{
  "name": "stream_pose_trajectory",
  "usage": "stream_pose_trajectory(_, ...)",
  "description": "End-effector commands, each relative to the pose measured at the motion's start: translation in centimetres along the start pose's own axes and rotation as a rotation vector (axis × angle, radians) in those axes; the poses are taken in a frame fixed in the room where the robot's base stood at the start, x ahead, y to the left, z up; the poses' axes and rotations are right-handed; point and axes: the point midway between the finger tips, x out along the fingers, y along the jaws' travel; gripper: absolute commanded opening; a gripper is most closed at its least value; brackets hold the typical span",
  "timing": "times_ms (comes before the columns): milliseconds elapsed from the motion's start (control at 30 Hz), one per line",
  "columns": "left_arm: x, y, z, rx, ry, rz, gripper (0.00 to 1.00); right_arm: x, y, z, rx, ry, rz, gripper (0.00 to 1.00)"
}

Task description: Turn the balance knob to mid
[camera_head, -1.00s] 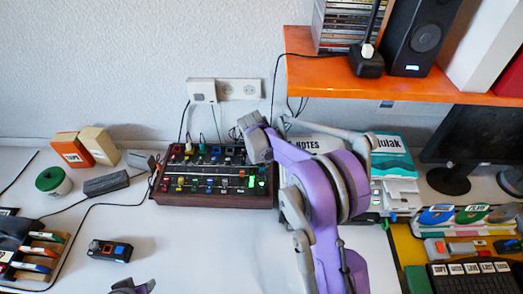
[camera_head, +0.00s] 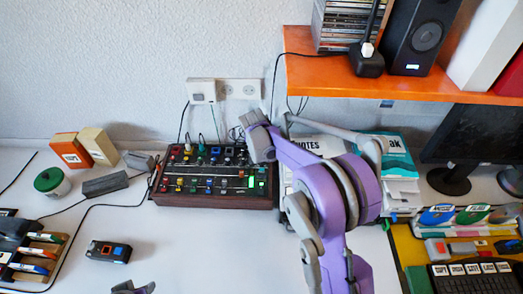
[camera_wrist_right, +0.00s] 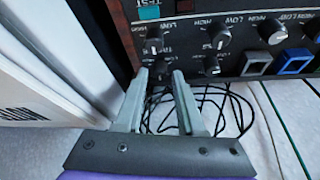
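The dark mixer box (camera_head: 212,201) with rows of coloured knobs and sliders stands against the wall in the head view. In the right wrist view its panel shows black knobs with white marks, such as one knob (camera_wrist_right: 220,36) and a smaller knob (camera_wrist_right: 160,68). The labels are upside down and blurred, so I cannot tell which is the balance knob. My right gripper (camera_wrist_right: 160,76) is open, its fingertips at the panel's edge, with the smaller knob showing just past the gap. Contact is unclear. Part of my left gripper (camera_head: 133,287) shows at the bottom edge; its fingers are unclear.
An orange shelf (camera_head: 400,86) with speaker and discs overhangs the back right. Books (camera_head: 400,168) stand behind my right arm. A small dark device (camera_head: 109,251) lies at front left. The centre front table is clear.

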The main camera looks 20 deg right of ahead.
Motion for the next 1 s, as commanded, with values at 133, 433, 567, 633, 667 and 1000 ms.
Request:
stream_pose_trajectory(133,-0.1,0.0,-0.1,0.0,0.0,0.0,0.38,-3.1,0.0,0.0,-0.001,0.0,0.0,0.38)
stream_pose_trajectory(433,-0.2,0.0,-0.2,0.0,0.001,0.0,0.38,-8.2,0.0,0.0,-0.001,0.0,0.0,0.38)
stream_pose_trajectory(567,-0.2,0.0,-0.2,0.0,0.002,0.0,0.38,-9.1,0.0,0.0,-0.001,0.0,0.0,0.38)
stream_pose_trajectory(633,-0.2,0.0,-0.2,0.0,0.002,0.0,0.38,-9.2,0.0,0.0,-0.001,0.0,0.0,0.38)
stream_pose_trajectory(667,-0.2,0.0,-0.2,0.0,0.002,0.0,0.38,-9.3,0.0,0.0,-0.001,0.0,0.0,0.38)
stream_pose_trajectory(1000,-0.2,0.0,-0.2,0.0,0.002,0.0,0.38,-9.2,0.0,0.0,-0.001,0.0,0.0,0.38)
